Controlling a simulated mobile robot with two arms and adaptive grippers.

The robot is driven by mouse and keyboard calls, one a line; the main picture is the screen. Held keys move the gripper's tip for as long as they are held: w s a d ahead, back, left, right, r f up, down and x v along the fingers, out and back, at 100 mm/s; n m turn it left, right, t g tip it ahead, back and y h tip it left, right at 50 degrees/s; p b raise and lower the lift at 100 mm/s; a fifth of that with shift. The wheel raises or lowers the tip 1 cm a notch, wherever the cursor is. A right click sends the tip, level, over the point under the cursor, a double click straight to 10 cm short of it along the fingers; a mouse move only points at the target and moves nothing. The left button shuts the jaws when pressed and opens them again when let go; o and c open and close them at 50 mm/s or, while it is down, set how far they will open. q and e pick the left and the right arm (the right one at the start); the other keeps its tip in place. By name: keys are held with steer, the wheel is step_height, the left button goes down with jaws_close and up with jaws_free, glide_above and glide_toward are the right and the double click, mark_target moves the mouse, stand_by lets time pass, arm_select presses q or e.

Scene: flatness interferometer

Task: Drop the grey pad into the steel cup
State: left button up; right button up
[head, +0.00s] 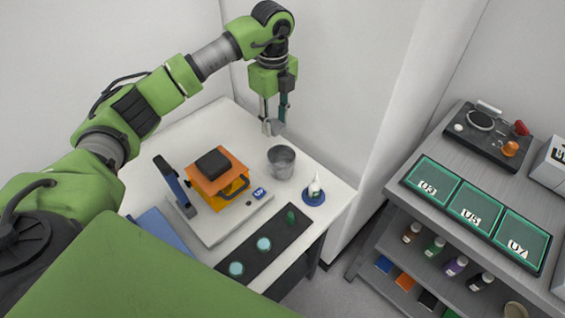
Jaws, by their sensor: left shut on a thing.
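My left gripper (272,124) reaches down from its raised arm above the back of the white table. It is shut on a small grey pad (273,128), which shows only partly between the fingertips. The steel cup (281,165) stands upright on the table, open at the top. The pad is above and slightly left of the cup in the picture, apart from it. The cup's bottom inside cannot be made out clearly. My right gripper is not in view.
An orange instrument (218,172) with a black top block stands left of the cup. A blue dish (314,194) with a small white bottle is to its right. A dark strip (254,252) holding greenish discs lies in front. A grey shelf unit (395,190) with labelled trays stands at right.

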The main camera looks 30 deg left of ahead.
arm_select(q)
step_height(320, 180, down, 3)
steer(key=shift+r+b, duration=0.15)
steer(key=shift+b, duration=0.55)
step_height(320, 180, down, 2)
steer(key=shift+a+b, duration=0.1)
steer(key=shift+b, duration=0.6)
steer(key=o, duration=1)
steer(key=shift+c, duration=0.2)
steer(key=shift+o, duration=0.6)
steer(key=shift+r, duration=0.2)
step_height(320, 180, up, 12)
steer(key=shift+f, duration=0.15)
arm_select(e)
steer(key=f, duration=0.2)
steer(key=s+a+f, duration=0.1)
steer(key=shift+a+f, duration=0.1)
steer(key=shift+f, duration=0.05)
